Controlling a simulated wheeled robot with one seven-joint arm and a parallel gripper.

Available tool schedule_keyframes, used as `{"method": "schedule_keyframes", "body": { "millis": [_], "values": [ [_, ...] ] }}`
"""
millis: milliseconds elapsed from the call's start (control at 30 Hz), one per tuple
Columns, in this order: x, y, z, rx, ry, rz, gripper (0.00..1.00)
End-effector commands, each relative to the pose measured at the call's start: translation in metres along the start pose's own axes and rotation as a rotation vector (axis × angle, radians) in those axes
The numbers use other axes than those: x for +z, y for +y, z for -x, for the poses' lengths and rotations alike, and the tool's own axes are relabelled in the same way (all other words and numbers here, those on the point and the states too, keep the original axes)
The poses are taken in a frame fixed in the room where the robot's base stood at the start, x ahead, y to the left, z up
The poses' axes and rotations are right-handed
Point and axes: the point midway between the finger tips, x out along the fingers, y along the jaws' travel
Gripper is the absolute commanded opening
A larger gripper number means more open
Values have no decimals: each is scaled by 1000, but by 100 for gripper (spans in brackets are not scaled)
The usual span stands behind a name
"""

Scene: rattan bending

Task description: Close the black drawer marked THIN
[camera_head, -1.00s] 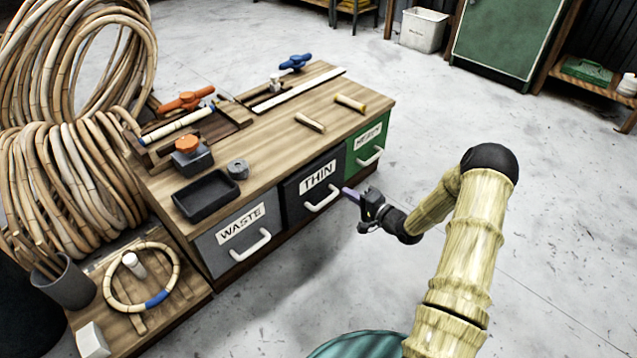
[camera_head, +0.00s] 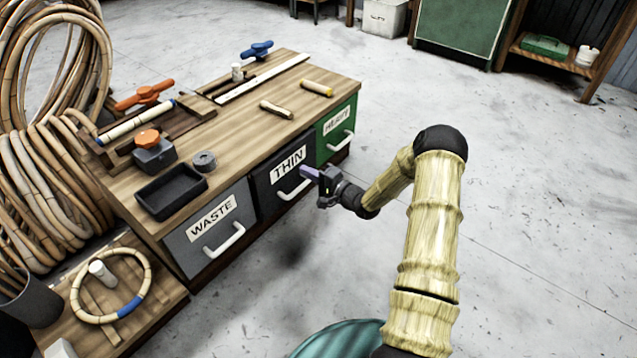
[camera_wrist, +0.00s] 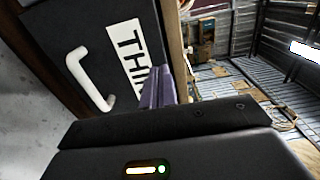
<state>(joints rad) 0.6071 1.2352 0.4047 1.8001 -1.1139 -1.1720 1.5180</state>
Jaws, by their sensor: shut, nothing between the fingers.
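The black drawer marked THIN (camera_head: 280,187) is in the middle of the bench front, between the grey and green drawers. Its front looks about level with theirs; I cannot tell whether a small gap is left. Its white handle (camera_head: 293,189) and label also show in the wrist view, where the drawer front (camera_wrist: 97,30) stands at a tilt. My gripper (camera_head: 306,172) is shut and empty, with its purple fingertips at the right part of the THIN drawer front, right of the label. In the wrist view the fingers (camera_wrist: 157,88) overlap the label's edge; contact is unclear.
The grey WASTE drawer (camera_head: 195,245) is on the left and the green drawer (camera_head: 322,148) on the right. The bench top (camera_head: 235,125) holds a black tray (camera_head: 172,192), clamps and short rattan pieces. Rattan coils (camera_head: 45,190) stand at the left. The floor at right is clear.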

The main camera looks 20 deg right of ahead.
Motion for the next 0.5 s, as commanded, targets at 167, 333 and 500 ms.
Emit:
{"method": "schedule_keyframes", "body": {
  "millis": [167, 333, 500],
  "values": [
    [0, 5, -32, -2, -2, 4, 0],
    [1, 5, -57, -1, -3, 3, 0],
    [-6, 3, -69, 0, 10, 2, 0]
  ]
}}
